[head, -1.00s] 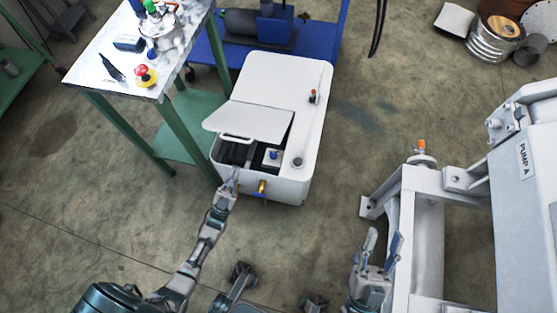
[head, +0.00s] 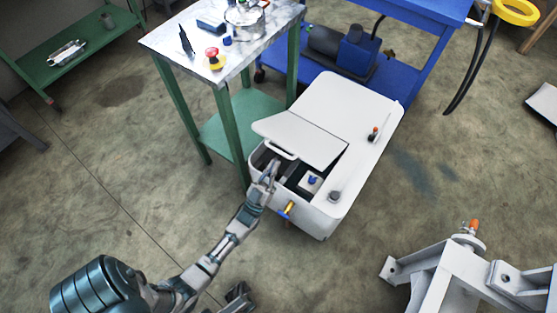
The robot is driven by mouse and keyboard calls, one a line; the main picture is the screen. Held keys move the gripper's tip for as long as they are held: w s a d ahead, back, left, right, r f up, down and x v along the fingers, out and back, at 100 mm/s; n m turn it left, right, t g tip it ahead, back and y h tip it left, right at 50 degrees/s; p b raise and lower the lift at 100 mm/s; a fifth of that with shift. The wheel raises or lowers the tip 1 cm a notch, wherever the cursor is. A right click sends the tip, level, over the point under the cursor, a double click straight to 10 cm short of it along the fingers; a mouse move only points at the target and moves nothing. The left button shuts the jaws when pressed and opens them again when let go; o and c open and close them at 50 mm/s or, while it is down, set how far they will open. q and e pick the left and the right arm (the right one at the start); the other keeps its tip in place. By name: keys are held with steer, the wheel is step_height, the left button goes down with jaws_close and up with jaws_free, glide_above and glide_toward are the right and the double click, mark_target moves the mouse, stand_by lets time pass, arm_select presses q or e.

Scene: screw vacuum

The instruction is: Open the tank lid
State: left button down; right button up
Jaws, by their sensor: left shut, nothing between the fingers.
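The white tank (head: 362,116) stands on the floor in the middle of the head view. Its white lid (head: 305,138) is partly raised over the near-left opening, with a handle (head: 281,151) at its near edge. Inside the opening, a dark interior and a small box with a blue knob (head: 312,180) show. My left gripper (head: 271,169) is shut and empty, at the near-left corner of the opening just below the handle. I cannot tell whether it touches the lid or rim. My right gripper is not in view.
A marble-topped green table (head: 218,68) stands close to the tank's left. A blue cart (head: 398,62) with a motor is behind it. A white frame (head: 452,277) is at lower right. A yellow valve (head: 287,209) sticks out of the tank's front.

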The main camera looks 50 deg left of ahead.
arm_select(q)
steer(key=shift+x, duration=1.05)
